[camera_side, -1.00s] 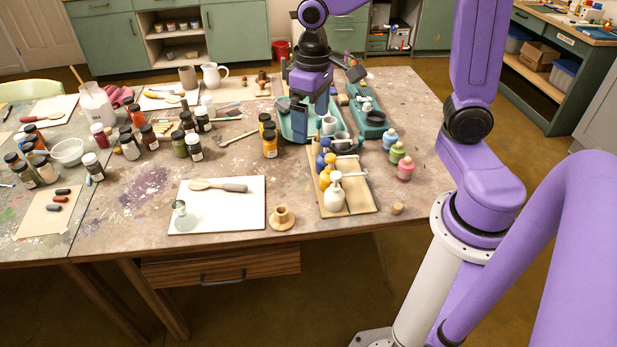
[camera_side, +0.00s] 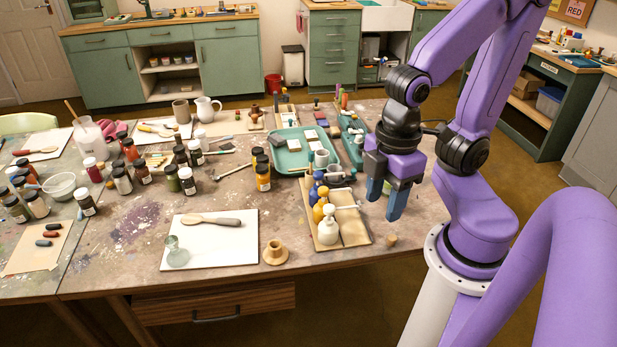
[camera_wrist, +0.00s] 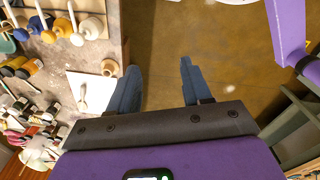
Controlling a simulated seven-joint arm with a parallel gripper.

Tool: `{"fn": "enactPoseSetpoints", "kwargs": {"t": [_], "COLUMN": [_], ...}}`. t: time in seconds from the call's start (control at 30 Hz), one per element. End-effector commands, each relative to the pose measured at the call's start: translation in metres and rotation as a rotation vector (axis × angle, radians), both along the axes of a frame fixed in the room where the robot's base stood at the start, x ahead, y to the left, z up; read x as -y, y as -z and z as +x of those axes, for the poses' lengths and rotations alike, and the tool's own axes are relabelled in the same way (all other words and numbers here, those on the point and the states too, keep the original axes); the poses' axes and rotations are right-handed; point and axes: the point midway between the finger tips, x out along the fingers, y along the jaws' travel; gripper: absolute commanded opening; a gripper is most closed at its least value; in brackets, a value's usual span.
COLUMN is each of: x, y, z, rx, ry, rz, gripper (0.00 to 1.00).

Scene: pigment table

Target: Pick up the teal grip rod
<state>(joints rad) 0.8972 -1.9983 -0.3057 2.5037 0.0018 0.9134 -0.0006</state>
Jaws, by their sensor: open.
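I cannot pick out the teal grip rod for certain. My gripper (camera_side: 385,207) hangs over the right edge of the table, fingers pointing down, well in front of those rods. In the wrist view my gripper (camera_wrist: 160,68) is open, with nothing between its blue fingers and only brown floor below.
A teal tray (camera_side: 281,165) holds flat blocks at the back middle. Pump bottles, including a white one (camera_side: 328,230), stand on a tan board left of my gripper. A white board (camera_side: 205,258) with a spoon lies front middle.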

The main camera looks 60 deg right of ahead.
Motion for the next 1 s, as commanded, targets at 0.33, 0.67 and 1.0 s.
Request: {"fn": "enactPoseSetpoints", "kwargs": {"t": [0.33,0.67,1.0], "x": [-0.005,-0.005,0.05], "y": [-0.003,-0.008,-0.002], "z": [0.02,0.121,0.23], "rx": [-0.003,-0.014,-0.024], "ry": [0.135,0.785,1.483], "rz": [-0.001,-0.001,0.002], "gripper": [0.49,0.49,0.49]}}
